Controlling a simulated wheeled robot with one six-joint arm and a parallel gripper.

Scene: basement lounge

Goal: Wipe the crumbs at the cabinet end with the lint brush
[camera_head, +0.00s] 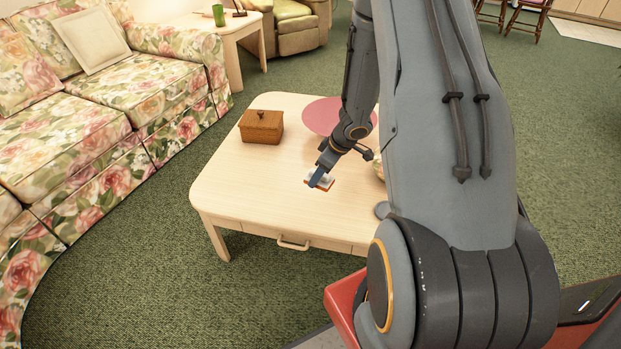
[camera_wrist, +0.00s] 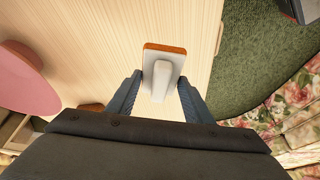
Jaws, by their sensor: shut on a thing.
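The lint brush (camera_head: 325,183) is white with an orange-red lower layer. It is at or just above the light wooden coffee table (camera_head: 240,179), near the front edge; I cannot tell whether it touches the top. My gripper (camera_head: 318,177) points down and is shut on the brush. In the wrist view the brush (camera_wrist: 163,53) shows its pale raised handle between the two dark fingers of my gripper (camera_wrist: 160,90). I cannot make out any crumbs in either view. My arm hides the right part of the table.
A brown lidded wooden box (camera_head: 261,126) stands on the table's back left. A round pink mat (camera_head: 322,114) lies toward the back, partly behind my arm. A floral sofa (camera_head: 90,120) stands to the left. Green carpet (camera_head: 190,255) is clear in front. The table's left half is mostly bare.

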